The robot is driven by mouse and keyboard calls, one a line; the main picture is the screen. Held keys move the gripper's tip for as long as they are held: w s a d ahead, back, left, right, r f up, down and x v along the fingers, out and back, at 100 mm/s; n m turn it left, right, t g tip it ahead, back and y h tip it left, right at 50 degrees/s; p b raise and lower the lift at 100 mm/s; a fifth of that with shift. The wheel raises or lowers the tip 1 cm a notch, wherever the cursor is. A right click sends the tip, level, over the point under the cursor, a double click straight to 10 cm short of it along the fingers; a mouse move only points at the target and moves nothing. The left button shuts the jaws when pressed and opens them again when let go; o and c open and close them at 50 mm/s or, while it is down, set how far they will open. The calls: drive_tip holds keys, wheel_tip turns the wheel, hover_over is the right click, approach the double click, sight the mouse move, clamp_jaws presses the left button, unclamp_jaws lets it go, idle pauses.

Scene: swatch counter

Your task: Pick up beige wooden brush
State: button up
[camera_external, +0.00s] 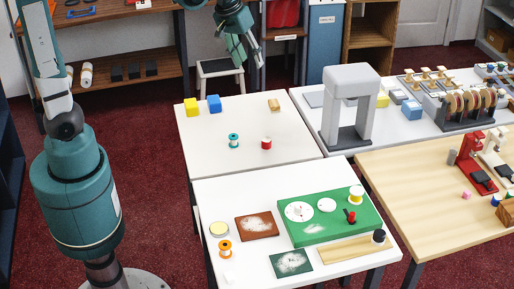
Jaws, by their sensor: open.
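A small tan block-like object (274,104), which looks like the beige wooden brush, lies near the far right corner of the white back table (200,140). It is too small to make out bristles. My gripper (251,63) is at the top of the external view, above and to the left of the tan object in the picture. Its fingers point downward, open and empty, and clear of everything on the table. Its height and depth over the table are hard to judge.
Yellow (191,107) and blue (214,104) blocks stand left on the same table. A teal spool (234,141) and a red spool (266,143) stand nearer the front. A tall grey arch-shaped stand (346,105) rises to the right. The table's middle is mostly clear.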

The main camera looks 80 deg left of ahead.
drive_tip(key=w+a+f+n+g, duration=0.2)
drive_tip(key=w+a+f+n, duration=0.3)
drive_tip(key=w+a+f, duration=0.65)
drive_tip(key=n+g+b, duration=0.1)
drive_tip(key=n+g, duration=0.1)
drive_tip(key=n, duration=0.2)
hover_over(274, 103)
drive_tip(key=shift+h, duration=0.4)
wheel_tip(274, 103, down, 16)
drive_tip(key=shift+d+r, duration=0.1)
drive_tip(key=shift+r, duration=0.15)
drive_tip(key=shift+w+a+f, duration=0.1)
drive_tip(key=shift+a+f, duration=0.2)
drive_tip(key=shift+f, duration=0.25)
drive_tip(key=shift+f, duration=0.1)
drive_tip(key=shift+f, duration=1.2)
drive_tip(key=shift+f, duration=0.1)
drive_tip(key=shift+f, duration=2.5)
